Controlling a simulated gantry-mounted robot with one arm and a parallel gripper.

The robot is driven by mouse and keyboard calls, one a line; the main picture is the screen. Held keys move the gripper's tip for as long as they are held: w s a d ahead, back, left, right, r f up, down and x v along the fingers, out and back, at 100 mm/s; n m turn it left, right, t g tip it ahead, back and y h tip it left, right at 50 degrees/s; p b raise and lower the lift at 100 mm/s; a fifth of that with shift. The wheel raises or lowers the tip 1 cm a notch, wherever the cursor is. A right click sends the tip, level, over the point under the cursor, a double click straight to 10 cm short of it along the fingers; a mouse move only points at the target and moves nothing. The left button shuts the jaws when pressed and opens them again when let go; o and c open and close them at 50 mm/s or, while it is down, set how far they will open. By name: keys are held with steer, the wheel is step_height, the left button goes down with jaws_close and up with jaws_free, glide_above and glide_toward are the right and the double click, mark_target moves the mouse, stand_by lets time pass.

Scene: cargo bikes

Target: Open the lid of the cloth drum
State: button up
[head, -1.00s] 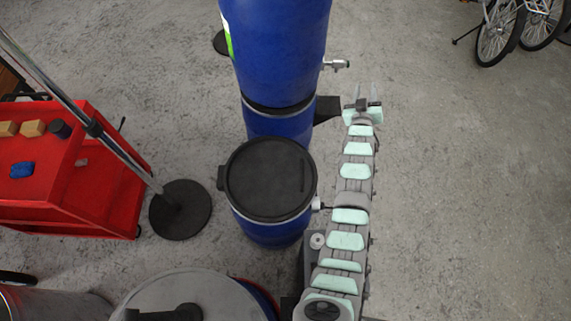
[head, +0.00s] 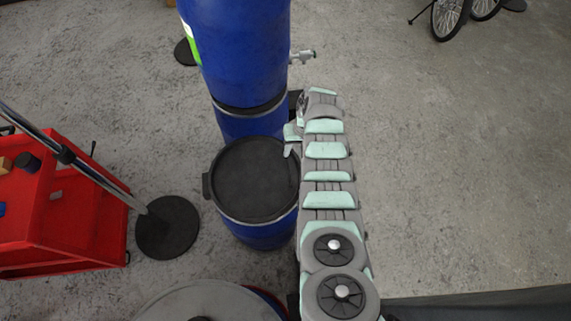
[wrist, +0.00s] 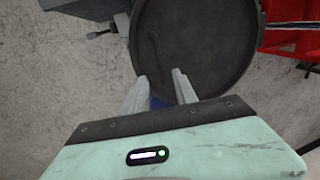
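A blue drum (head: 258,234) with a round black lid (head: 250,178) stands in the middle of the head view. The lid lies flat and closed on it, with a small tab on its left edge. I take this to be the cloth drum, though no label shows. In the wrist view the lid (wrist: 205,45) fills the upper middle, with a dark recessed line on its top. My gripper (wrist: 160,76) is open and empty, its fingers reaching to the lid's near edge. In the head view my gripper (head: 291,150) is at the lid's right rim; contact cannot be told.
A tall blue drum (head: 240,50) stands just behind. A grey round drum top (head: 215,305) is at the front. A round black base (head: 167,228) with a metal pole and a red cart (head: 50,215) are at left. Bikes (head: 462,12) stand back right. The right floor is clear.

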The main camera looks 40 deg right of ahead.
steer(key=f+b, duration=0.2)
steer(key=f, duration=0.1)
steer(key=a+f+b, duration=0.1)
steer(key=f+b, duration=0.2)
steer(key=w+f+b, duration=0.1)
steer(key=f+b, duration=0.1)
steer(key=f, duration=0.1)
steer(key=shift+a+f+b, duration=0.3)
steer(key=shift+f, duration=0.1)
jaws_close()
stand_by(0.9)
